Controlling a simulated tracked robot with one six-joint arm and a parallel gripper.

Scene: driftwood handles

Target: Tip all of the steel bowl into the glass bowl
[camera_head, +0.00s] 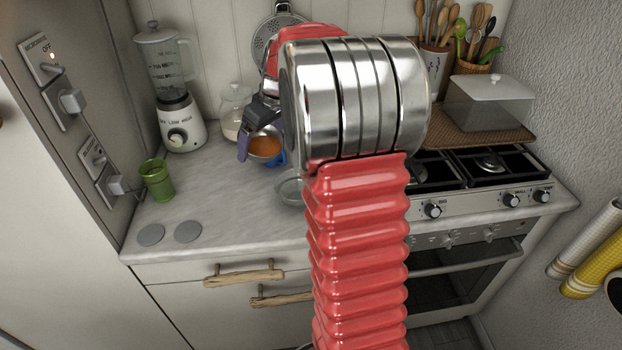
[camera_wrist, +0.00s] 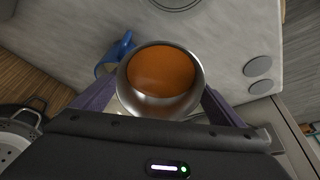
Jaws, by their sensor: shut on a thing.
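My gripper (camera_wrist: 158,100) is shut on the steel bowl (camera_wrist: 160,108), with its purple fingers on either side of the bowl. The bowl holds an orange filling (camera_wrist: 160,72) and looks about level. In the head view the steel bowl (camera_head: 262,158) is above the counter, partly hidden by my gripper. The glass bowl (camera_head: 289,190) stands on the counter nearer the front, partly behind my red arm. Its rim seems to show at the top edge of the wrist view (camera_wrist: 176,7). I cannot see anything in it.
A blue mug (camera_wrist: 116,54) is close beside the steel bowl. A blender (camera_head: 180,120), a glass jar (camera_head: 233,112) and a green cup (camera_head: 157,180) stand on the counter. Two grey discs (camera_head: 170,234) lie at the front left. The stove (camera_head: 485,168) is to the right.

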